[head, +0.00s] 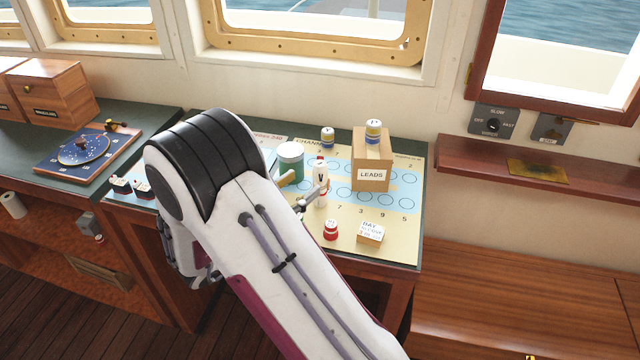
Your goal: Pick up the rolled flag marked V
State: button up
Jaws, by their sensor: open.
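The rolled flag marked V (320,173) is a small white roll with a black V. It stands on the chart in the middle of the head view, just right of my arm. My gripper (308,197) shows only in part beside and below the flag, past the edge of my arm. Its jaws are open. The rest of the gripper is hidden behind my arm, and I cannot tell whether a finger touches the flag. Another white piece shows just below the V.
A LEADS box (371,174) stands right of the flag with a striped roll (373,131) on top. A green and white mug (290,157) is close on the left. Another striped roll (327,137) stands behind. A red-and-white roll (330,230) and small box (370,232) are in front.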

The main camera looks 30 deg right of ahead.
aim_at(315, 172)
jog(key=shift+d, duration=0.15)
jog(key=shift+x, duration=1.15)
jog(key=shift+w, duration=0.1)
jog(key=shift+r+x, duration=0.2)
jog(key=shift+x, duration=0.6)
jog(key=shift+r+x, duration=0.15)
jog(key=shift+x, duration=1.65)
jog(key=c, duration=1.2)
